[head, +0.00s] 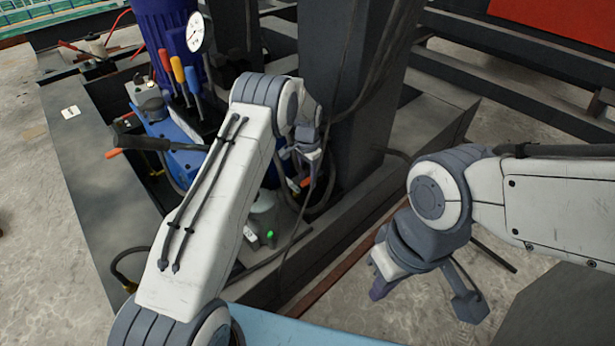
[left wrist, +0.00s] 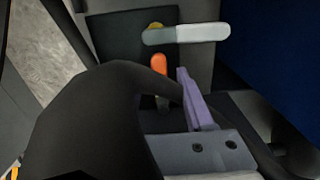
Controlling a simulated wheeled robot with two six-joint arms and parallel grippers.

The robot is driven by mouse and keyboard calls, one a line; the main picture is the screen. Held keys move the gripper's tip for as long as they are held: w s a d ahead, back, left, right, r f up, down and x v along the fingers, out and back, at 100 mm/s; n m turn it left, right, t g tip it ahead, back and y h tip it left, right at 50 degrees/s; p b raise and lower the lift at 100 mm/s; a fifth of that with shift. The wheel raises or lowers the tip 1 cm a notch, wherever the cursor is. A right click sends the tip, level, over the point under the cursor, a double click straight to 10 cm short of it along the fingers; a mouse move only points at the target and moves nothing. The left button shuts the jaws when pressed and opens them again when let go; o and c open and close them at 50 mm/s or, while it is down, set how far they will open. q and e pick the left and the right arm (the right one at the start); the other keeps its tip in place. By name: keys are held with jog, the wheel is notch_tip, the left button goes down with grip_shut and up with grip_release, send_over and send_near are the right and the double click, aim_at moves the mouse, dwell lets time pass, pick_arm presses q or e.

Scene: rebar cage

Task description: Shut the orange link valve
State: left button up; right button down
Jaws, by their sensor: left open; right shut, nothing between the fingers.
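The orange link valve handle (left wrist: 159,66) stands upright in the left wrist view, close to a purple finger of my left gripper (left wrist: 197,100). A gap shows between that finger and the handle's orange end; the handle's lower part is partly behind a dark curved shape. In the head view my left gripper (head: 308,164) is open and reaches down beside the dark column, with a small orange piece (head: 305,182) just below it. The second left finger is hidden in the wrist view. My right gripper (head: 382,284) is shut and empty, away from the valve, over the floor.
A white-and-grey lever (left wrist: 190,33) lies across above the orange handle. A dark column (head: 350,90) and hanging cables crowd the left gripper.

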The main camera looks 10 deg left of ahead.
pick_arm(q)
grip_shut()
dwell(1.4)
